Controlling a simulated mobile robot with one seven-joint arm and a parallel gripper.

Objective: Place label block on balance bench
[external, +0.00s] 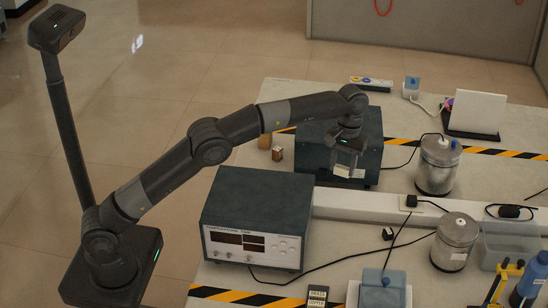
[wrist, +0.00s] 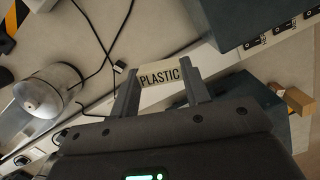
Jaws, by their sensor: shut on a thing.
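My gripper (external: 346,160) is shut on a pale label block (external: 342,171), in front of a dark box. In the wrist view the block (wrist: 160,76) reads "PLASTIC" and sits between the fingertips of my gripper (wrist: 158,85). The block appears held above the bench; its exact height is hard to tell. A light bench top (external: 350,243) with yellow-black tape runs under the equipment. I cannot tell which part of it is the balance bench.
A dark box (external: 312,146) stands behind my gripper and a temperature unit (external: 257,215) in front. Metal calorimeters (external: 438,165) stand to the right with cables. A white raised strip (external: 370,207) crosses the bench. Small wooden blocks (external: 277,153) stand at left.

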